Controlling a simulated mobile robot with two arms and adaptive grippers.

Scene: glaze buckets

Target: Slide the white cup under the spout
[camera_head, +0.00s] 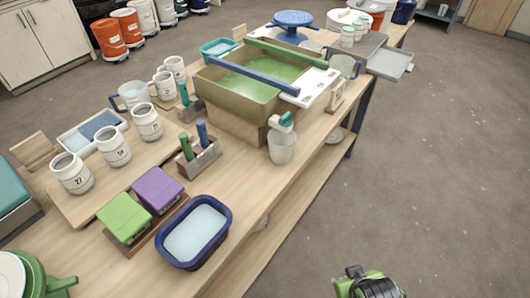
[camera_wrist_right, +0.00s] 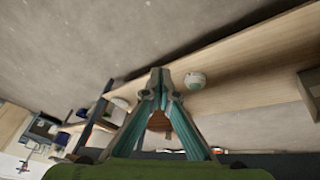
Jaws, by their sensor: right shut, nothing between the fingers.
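Several white cups with dark number marks stand on the worktable's left part, among them a front-left one (camera_head: 72,173), a middle one (camera_head: 113,146) and a third (camera_head: 147,122). I cannot tell which is the task's cup. No spout shows clearly; a clear bottle (camera_head: 282,150) with a teal top stands at the table's right edge. My right gripper (camera_wrist_right: 160,82) is shut and empty, its teal fingers meeting at the tips. In the head view a green and black part of my right arm (camera_head: 368,285) is off the table, over the floor. My left gripper is out of view.
A large glaze basin (camera_head: 215,93) with blue and green bars fills the table's middle. A blue tub (camera_head: 227,240), green block (camera_head: 123,215) and purple block (camera_head: 157,187) sit in front. A white round thing (camera_wrist_right: 195,80) is on the wooden shelf. The floor right is clear.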

